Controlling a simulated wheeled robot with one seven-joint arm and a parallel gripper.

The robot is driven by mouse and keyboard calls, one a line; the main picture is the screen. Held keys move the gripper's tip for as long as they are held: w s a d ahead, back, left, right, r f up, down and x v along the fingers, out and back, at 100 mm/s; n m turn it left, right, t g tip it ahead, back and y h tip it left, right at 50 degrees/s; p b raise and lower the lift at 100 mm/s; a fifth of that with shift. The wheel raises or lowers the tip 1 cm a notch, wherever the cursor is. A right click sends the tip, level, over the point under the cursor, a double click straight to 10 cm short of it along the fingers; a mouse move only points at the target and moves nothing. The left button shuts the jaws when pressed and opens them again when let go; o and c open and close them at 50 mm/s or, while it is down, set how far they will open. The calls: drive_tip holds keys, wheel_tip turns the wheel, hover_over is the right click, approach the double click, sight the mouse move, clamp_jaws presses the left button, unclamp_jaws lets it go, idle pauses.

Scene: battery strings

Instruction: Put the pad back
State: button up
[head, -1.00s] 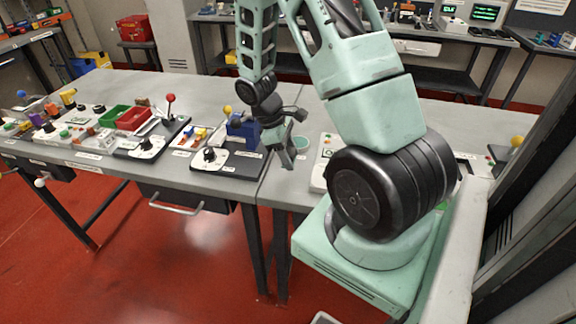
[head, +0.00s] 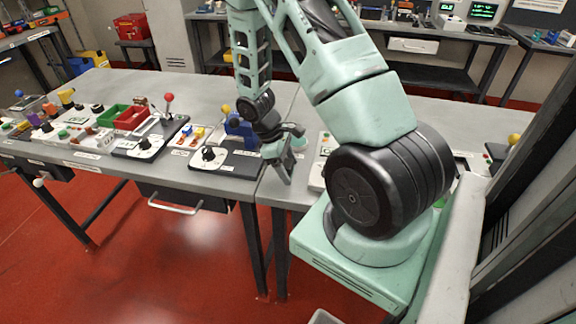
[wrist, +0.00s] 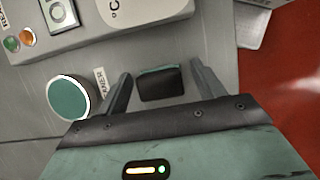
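In the wrist view a small dark block with a teal far edge (wrist: 160,84), which may be the pad, shows between my two fingers. Gaps show on both sides of it, so my gripper (wrist: 162,75) is open. I cannot tell how far below the fingertips it lies. A round teal disc with a pale rim (wrist: 68,98) is on the grey table left of the fingers, beside a small label. In the head view my gripper (head: 286,178) points down over the near edge area of the table, and the block cannot be made out there.
A grey-white instrument box (wrist: 90,25) with buttons and a small screen stands beyond the fingers. The red floor (wrist: 285,80) shows past the table edge at the right. In the head view, a lever panel (head: 212,158) and a blue object (head: 238,128) stand left of my gripper.

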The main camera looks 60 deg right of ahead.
drive_tip(key=b+v, duration=0.2)
drive_tip(key=v, duration=1)
drive_tip(key=a+r+n+t, duration=0.15)
drive_tip(key=a+r, duration=0.25)
drive_tip(key=a, duration=1)
drive_tip(key=s+a+r+n+t+y, duration=0.1)
drive_tip(key=s+a+r, duration=0.1)
drive_tip(key=s+a, duration=0.5)
drive_tip(key=s+a+r+n+t+y, duration=0.1)
drive_tip(key=s+a+r, duration=0.2)
drive_tip(key=s+a, duration=0.5)
drive_tip(key=a, duration=0.6)
drive_tip(key=shift+s+a+t, duration=0.2)
drive_tip(key=shift+s+t, duration=0.1)
drive_tip(key=shift+t, duration=0.05)
